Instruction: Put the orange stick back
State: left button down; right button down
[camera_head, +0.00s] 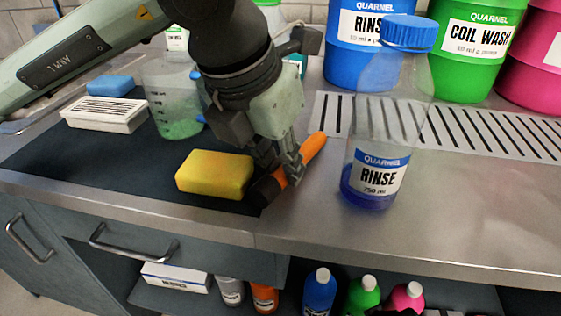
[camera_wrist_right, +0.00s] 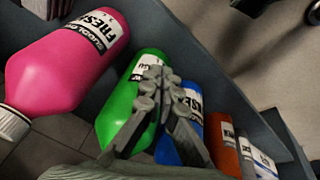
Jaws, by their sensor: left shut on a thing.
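The orange stick (camera_head: 313,148) has a dark, thick end (camera_head: 264,191) towards the counter's front. It lies slanted in the head view, at the right edge of the dark mat. My left gripper (camera_head: 288,176) is shut on the orange stick and hides its middle. I cannot tell whether the stick touches the counter.
A yellow sponge (camera_head: 214,174) lies just left of the stick. A clear RINSE bottle (camera_head: 377,175) stands to its right, by a slotted drain strip (camera_head: 480,128). A beaker (camera_head: 172,100) stands behind on the mat (camera_head: 60,150). The front-right steel counter (camera_head: 470,220) is clear.

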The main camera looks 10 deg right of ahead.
pick_arm(q)
jog(key=shift+f, duration=0.4)
jog(key=c, duration=1.4)
grip_release()
jog(key=shift+r, duration=0.1)
jog(key=v, duration=1.2)
